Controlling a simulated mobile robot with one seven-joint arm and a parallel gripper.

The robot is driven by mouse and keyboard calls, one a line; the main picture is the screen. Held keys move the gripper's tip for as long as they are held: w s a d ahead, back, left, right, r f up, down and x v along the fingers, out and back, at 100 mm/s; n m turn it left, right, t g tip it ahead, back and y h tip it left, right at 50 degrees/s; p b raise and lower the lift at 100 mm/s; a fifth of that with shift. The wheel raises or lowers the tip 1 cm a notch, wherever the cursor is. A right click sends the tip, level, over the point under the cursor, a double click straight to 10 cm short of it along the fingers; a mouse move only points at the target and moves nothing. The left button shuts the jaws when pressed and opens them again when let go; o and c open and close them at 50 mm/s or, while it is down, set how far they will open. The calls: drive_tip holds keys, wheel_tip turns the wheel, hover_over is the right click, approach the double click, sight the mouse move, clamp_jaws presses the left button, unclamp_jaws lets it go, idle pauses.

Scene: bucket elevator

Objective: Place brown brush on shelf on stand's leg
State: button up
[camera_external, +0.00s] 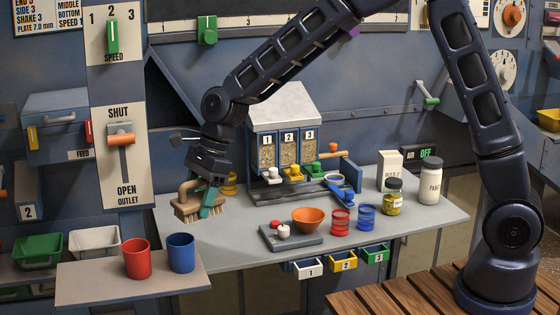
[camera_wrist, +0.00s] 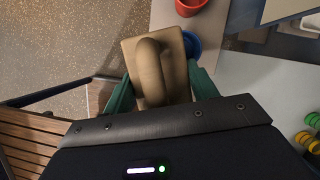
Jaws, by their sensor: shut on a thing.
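The brown brush (camera_external: 200,208) has a tan block, a looped handle and pale bristles facing down. My gripper (camera_external: 211,192) with green fingers is shut on it, holding it in the air at the left end of the grey table. In the wrist view my gripper (camera_wrist: 160,92) has a finger on each side of the brush (camera_wrist: 142,56), with the handle toward the camera. A low grey shelf (camera_external: 100,292) at the front left bears a red cup (camera_external: 136,258) and a blue cup (camera_external: 181,252). I cannot tell whether this shelf is on the stand's leg.
The grey table (camera_external: 380,235) holds an orange bowl (camera_external: 309,220), jars, wire coils and a small hopper model. Green (camera_external: 38,250) and white (camera_external: 95,241) bins stand at the left. Speckled floor (camera_wrist: 60,40) and a slatted wooden surface (camera_wrist: 30,140) show in the wrist view.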

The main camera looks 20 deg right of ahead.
sight(187, 208)
drive_tip(key=shift+m, duration=0.3)
drive_tip(key=s+a, duration=0.1)
drive_tip(key=s, duration=0.1)
drive_tip(key=s+a, duration=0.1)
drive_tip(key=s, duration=0.1)
drive_tip(key=shift+a+r, duration=0.4)
drive_tip(key=s+a+f+m, duration=0.1)
drive_tip(key=s+a+f, duration=0.3)
drive_tip(key=a, duration=0.5)
drive_tip(key=s+a+f+m+t, duration=0.1)
drive_tip(key=s+a+f, duration=0.25)
drive_tip(key=a, duration=0.45)
drive_tip(key=s+a+f+m, duration=0.1)
drive_tip(key=s+a+f, duration=0.3)
drive_tip(key=a, duration=0.5)
drive_tip(key=w, duration=1.1)
drive_tip(key=w+f, duration=0.1)
drive_tip(key=w, duration=0.5)
drive_tip(key=shift+w+d, duration=0.15)
drive_tip(key=shift+w, duration=0.15)
drive_tip(key=shift+w+f, duration=0.25)
drive_tip(key=shift+f, duration=0.65)
drive_tip(key=shift+w+f, duration=0.2)
drive_tip(key=shift+f, duration=0.65)
drive_tip(key=o, duration=1.1)
drive_tip(key=shift+f, duration=0.1)
